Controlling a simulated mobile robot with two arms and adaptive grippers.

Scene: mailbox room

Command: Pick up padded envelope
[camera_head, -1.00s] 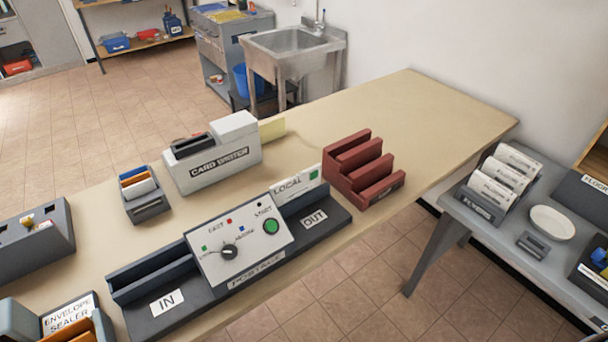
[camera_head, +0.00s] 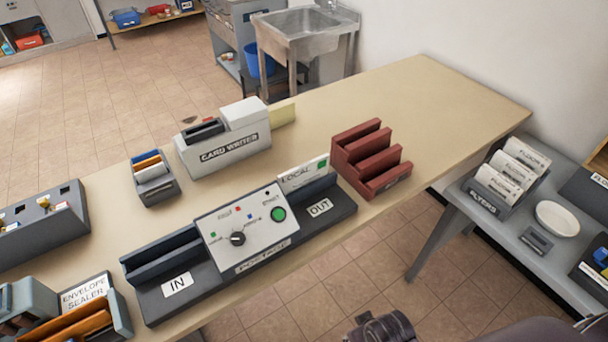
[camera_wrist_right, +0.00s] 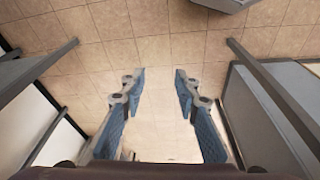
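Brown-orange envelopes (camera_head: 75,328) stand in the grey envelope sealer (camera_head: 122,312) at the lower left of the head view. I cannot tell whether one of them is the padded envelope. A white envelope marked LOCAL (camera_head: 300,176) stands upright in the OUT side of the postage machine (camera_head: 242,232). My right gripper (camera_wrist_right: 160,78) is open and empty in the right wrist view, with only tiled floor between its blue-padded fingers. A dark part of my right arm shows at the bottom of the head view. My left gripper is not in view.
The beige table (camera_head: 440,100) also carries a card writer (camera_head: 225,145), a small card holder (camera_head: 154,180) and a red slotted rack (camera_head: 370,160). A grey side table (camera_head: 500,235) with flyers (camera_head: 507,172) and a white bowl (camera_head: 555,220) stands right. The table's far right end is clear.

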